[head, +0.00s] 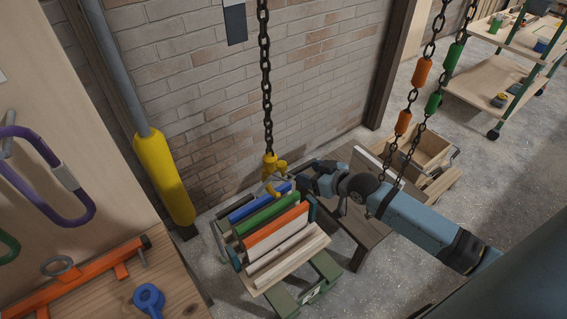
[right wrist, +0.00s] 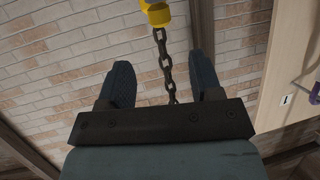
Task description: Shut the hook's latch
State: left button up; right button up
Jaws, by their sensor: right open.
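A yellow hook (head: 269,164) hangs at the end of a dark chain (head: 265,75), in front of the brick wall and above a crate of coloured boards. In the right wrist view part of the yellow hook (right wrist: 156,13) shows at the top edge. The chain (right wrist: 166,62) runs down the picture from it, between my fingers as seen from there. My right gripper (right wrist: 160,78) is open. In the head view my right gripper (head: 296,183) is close beside the hook on its right. The latch is too small and partly covered to tell its position. My left gripper is out of view.
The crate of boards (head: 262,262) stands below the hook. A yellow-padded pole (head: 165,178) is to the left. Two chains with orange and green sleeves (head: 422,72) hang near my right arm. A wooden bench (head: 85,290) with an orange bar is at lower left.

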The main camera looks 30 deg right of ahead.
aim_at(283, 165)
jog(key=p+x, duration=0.1)
jog(key=x, duration=0.9)
jog(key=shift+c, duration=0.4)
